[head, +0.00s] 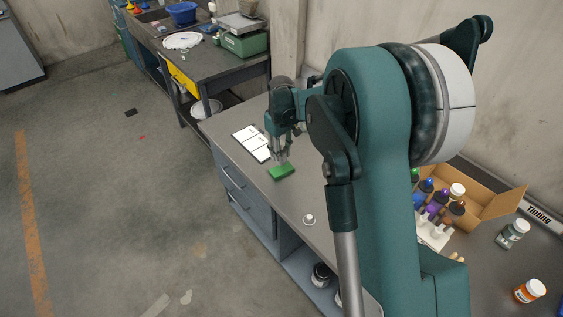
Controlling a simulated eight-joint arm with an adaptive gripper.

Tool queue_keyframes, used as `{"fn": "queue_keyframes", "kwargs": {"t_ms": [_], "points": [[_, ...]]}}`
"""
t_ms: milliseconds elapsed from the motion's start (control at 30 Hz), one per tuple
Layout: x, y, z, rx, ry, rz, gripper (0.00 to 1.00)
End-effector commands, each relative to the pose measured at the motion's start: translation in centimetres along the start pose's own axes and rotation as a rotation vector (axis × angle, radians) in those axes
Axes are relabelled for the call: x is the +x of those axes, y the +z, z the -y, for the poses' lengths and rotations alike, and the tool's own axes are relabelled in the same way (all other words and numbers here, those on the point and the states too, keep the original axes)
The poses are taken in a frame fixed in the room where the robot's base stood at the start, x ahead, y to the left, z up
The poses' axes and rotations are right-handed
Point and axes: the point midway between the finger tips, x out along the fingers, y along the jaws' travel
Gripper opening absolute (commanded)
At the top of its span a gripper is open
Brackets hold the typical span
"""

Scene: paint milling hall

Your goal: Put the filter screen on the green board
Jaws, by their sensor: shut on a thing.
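The green board (282,173) is a small bright green slab lying on the grey bench top, near the bench's left edge. My gripper (281,157) points down directly over it, its fingertips close above the board or at its surface; I cannot tell if they touch. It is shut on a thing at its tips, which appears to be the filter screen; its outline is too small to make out. My own arm hides part of the bench to the right.
A clipboard with white paper (252,142) lies just left of my gripper. A small white round piece (309,220) sits nearer on the bench. A cardboard box (480,200), coloured bottles (437,203) and jars (513,234) stand at the right. The bench beyond the board's near side is clear.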

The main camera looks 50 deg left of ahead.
Motion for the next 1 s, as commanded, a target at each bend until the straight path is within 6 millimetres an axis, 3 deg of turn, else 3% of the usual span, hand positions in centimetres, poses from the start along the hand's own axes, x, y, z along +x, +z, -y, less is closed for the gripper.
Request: {"fn": "queue_keyframes", "kwargs": {"t_ms": [467,800,1000], "points": [[1.0,0.0,0.0,0.000,0.000,0.000,0.11],[4.0,0.0,0.0,0.000,0.000,0.000,0.11],[4.6,0.0,0.0,0.000,0.000,0.000,0.11]]}}
